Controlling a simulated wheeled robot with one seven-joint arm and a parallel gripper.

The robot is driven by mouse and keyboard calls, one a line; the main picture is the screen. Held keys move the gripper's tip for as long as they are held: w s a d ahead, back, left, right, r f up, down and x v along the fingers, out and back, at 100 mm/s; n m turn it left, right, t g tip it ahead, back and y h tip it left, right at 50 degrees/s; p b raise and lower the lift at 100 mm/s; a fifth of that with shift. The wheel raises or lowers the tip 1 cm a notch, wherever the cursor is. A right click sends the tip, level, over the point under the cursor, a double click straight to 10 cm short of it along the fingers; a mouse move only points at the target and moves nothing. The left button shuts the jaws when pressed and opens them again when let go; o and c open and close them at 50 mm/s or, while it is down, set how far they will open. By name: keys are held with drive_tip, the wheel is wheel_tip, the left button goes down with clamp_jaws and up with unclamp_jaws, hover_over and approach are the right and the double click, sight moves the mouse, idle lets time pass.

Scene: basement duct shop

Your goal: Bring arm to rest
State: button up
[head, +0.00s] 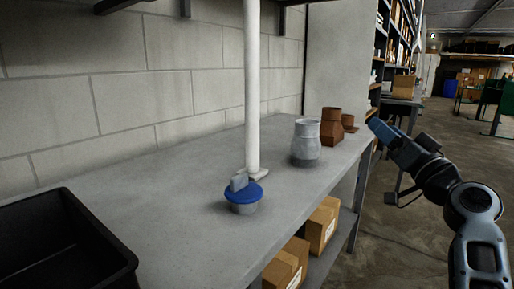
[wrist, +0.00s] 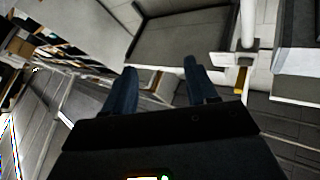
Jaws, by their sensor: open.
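My gripper (head: 376,127) is at the right in the head view, beside the right edge of the grey bench (head: 160,225) and apart from it. Its blue fingers point left. In the wrist view my gripper (wrist: 158,85) shows two dark blue fingers spread apart with nothing between them. My arm comes up from the lower right, bent at a joint, over open floor.
On the bench stand a blue-rimmed grey pot (head: 243,199), a grey metal vessel (head: 305,143), brown fittings (head: 331,127) and a black bin (head: 62,250). A white pole (head: 252,90) rises from it. Cardboard boxes (head: 320,228) sit below. The floor (head: 400,245) at right is clear.

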drive_tip(key=s+f+m+g+h+p, duration=0.1)
drive_tip(key=s+f+g+h, duration=0.15)
drive_tip(key=s+f, duration=0.6)
drive_tip(key=s+f+g+h+p, duration=0.1)
drive_tip(key=s+f+h, duration=0.35)
drive_tip(key=f, duration=0.75)
drive_tip(key=s+f+g+p, duration=0.1)
drive_tip(key=s+f, duration=0.2)
drive_tip(key=s, duration=0.6)
drive_tip(key=s+f+p, duration=0.1)
drive_tip(key=s+f, duration=0.2)
drive_tip(key=s, duration=0.6)
drive_tip(key=s+a+r+p, duration=0.1)
drive_tip(key=s+a+r, duration=0.1)
drive_tip(key=s, duration=0.6)
drive_tip(key=s+a+r+n+g+p, duration=0.1)
drive_tip(key=s+a+r, duration=0.1)
drive_tip(key=s, duration=0.7)
drive_tip(key=s+a+r+n+g+p, duration=0.1)
drive_tip(key=s+r, duration=0.3)
drive_tip(key=s, duration=0.4)
drive_tip(key=shift+s+a+y, duration=0.15)
drive_tip(key=shift+a+y, duration=0.15)
drive_tip(key=shift+a, duration=0.5)
drive_tip(key=shift+r, duration=0.1)
drive_tip(key=shift+c, duration=0.4)
